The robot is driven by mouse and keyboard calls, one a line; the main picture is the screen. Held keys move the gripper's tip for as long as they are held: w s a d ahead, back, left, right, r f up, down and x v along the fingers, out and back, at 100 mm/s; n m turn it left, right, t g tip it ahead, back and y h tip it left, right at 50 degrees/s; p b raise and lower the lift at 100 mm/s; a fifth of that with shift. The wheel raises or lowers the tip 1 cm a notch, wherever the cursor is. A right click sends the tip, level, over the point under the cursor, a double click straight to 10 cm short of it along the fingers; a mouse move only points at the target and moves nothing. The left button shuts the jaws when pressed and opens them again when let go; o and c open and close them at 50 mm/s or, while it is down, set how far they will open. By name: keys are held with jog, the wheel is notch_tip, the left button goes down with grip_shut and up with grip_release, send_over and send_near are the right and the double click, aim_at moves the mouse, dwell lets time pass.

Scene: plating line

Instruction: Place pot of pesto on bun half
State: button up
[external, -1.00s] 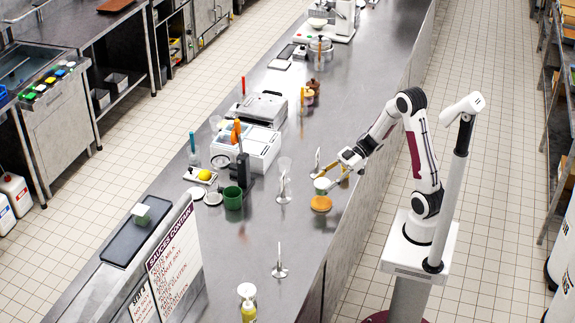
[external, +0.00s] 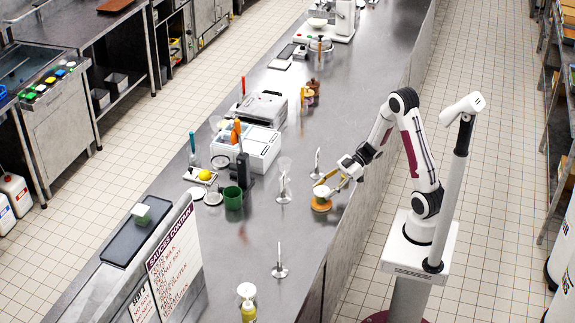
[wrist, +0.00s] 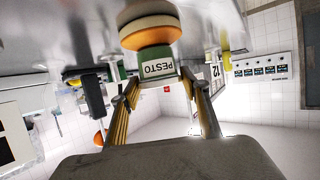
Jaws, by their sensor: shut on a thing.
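The pot of pesto (external: 321,192) is a small white-and-green pot. In the wrist view, which is upside down, its white label (wrist: 157,68) reads PESTO. My gripper (external: 330,186) is shut on the pot, with a yellow finger on each side; its fingers (wrist: 158,82) also show in the wrist view. The orange-brown bun half (external: 321,206) lies near the counter's front edge, directly under the pot. In the wrist view the bun half (wrist: 150,32) shows its pale and brown layers against the pot's base. I cannot tell whether the pot touches it.
Slim stands on round bases (external: 282,190) are left of the bun, with another (external: 280,262) nearer the camera. A sauce sign (external: 175,255) stands front left. Counter between is mostly clear.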

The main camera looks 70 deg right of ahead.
jog(key=shift+f, duration=0.15)
jog(key=o, duration=1.1)
jog(key=shift+o, duration=0.2)
jog(key=shift+r, duration=0.2)
jog(key=shift+d, duration=0.15)
jog(key=v, duration=1.1)
jog(key=shift+s+d+r, duration=0.25)
